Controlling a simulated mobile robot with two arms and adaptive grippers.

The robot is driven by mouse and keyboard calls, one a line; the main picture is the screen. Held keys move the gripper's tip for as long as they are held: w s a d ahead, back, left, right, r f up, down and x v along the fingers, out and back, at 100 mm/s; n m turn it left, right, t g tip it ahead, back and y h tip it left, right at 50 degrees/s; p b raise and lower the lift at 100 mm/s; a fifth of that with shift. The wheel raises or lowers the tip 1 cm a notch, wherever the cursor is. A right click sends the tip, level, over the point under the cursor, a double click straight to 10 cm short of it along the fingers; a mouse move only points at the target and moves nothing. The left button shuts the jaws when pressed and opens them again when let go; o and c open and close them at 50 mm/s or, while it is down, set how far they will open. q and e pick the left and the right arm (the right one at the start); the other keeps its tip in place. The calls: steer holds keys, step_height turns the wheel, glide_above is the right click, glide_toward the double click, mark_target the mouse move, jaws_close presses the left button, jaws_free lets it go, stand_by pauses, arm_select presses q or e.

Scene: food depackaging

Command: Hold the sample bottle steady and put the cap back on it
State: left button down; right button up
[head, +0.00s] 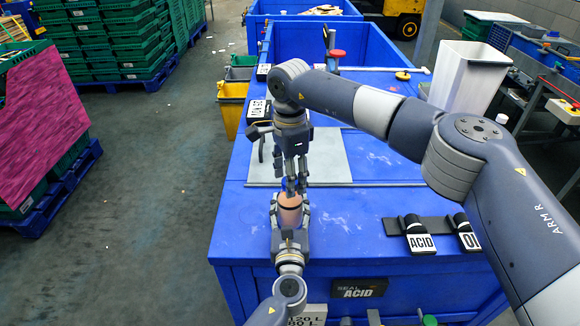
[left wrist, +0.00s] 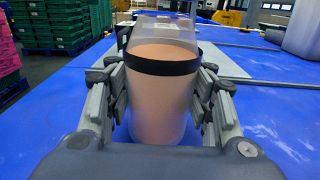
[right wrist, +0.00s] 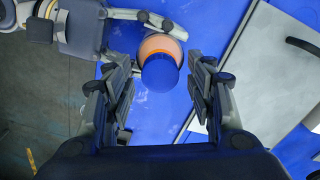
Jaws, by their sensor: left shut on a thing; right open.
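The sample bottle (head: 290,212) is orange-pink with a dark band and stands upright near the table's front. In the left wrist view, the bottle (left wrist: 158,105) has a clear upper part above the band. My left gripper (head: 290,220) is shut around its sides. My right gripper (head: 292,188) points down just above the bottle, open. In the right wrist view, its fingers (right wrist: 165,90) are apart, with the bottle (right wrist: 163,45) beyond them. A round blue disc (right wrist: 160,72) overlaps the bottle there; I cannot tell if it is the cap.
A grey plate (head: 335,160) lies on the blue table (head: 340,205) behind the bottle. Black holders labelled ACID (head: 420,235) lie at the right. A white bin (head: 465,78) stands at the back right. Free table lies around the bottle. A yellow bin (head: 232,108) hangs at the left edge.

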steer(key=c, duration=1.1)
steer(key=m, duration=0.6)
steer(key=shift+m, duration=0.3)
steer(key=shift+c, duration=0.3)
steer(key=m, duration=0.3)
steer(key=shift+m, duration=0.3)
steer(key=m, duration=0.4)
steer(key=shift+m, duration=0.3)
steer(key=o, duration=1.2)
